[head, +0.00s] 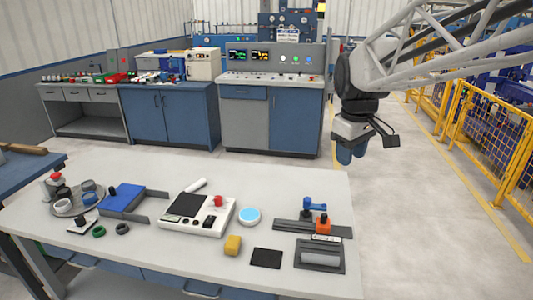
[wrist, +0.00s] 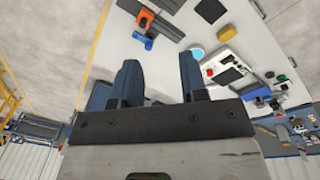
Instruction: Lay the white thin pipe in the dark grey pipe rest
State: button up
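The white thin pipe (head: 195,186) lies on the table, against or just behind the white control box. The dark grey pipe rest (head: 306,268) is a low tray near the table's front right corner. A light grey cylinder (head: 321,259) lies in it. My gripper (head: 351,156) hangs beyond the table's right edge, well above and apart from both. In the wrist view, its two blue fingers are spread with nothing between them, so my gripper (wrist: 160,80) is open and empty. I cannot make out the white pipe clearly in the wrist view.
The table (head: 170,252) also carries the control box (head: 185,206), a yellow block (head: 232,245), a black pad (head: 266,258), a round blue-topped disc (head: 249,216) and an orange-and-blue clamp (head: 323,225) behind the rest. A blue case (head: 122,201) and small parts stand left.

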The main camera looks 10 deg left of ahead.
jog(key=w+a+f+n, duration=0.2)
jog(key=w+a+n, duration=0.2)
jog(key=w+a, duration=0.5)
jog(key=w+a+f+n+g+h, duration=0.1)
jog(key=w+a+f+n, duration=0.2)
jog(key=w+a, duration=0.6)
jog(key=w+a+f+n, duration=0.2)
jog(key=w+a+n, duration=0.2)
jog(key=w+a, duration=0.45)
jog(key=n+g+h, duration=0.1)
jog(key=n+h, duration=0.1)
jog(key=n, duration=0.9)
send_near(195, 187)
jog(key=w, duration=0.2)
jog(key=shift+s+a+f, duration=0.1)
jog(key=shift+s+f, duration=0.1)
jog(key=shift+f, duration=0.5)
jog(key=shift+f, duration=0.1)
jog(key=shift+x, duration=1.2)
jog(key=shift+f, duration=0.15)
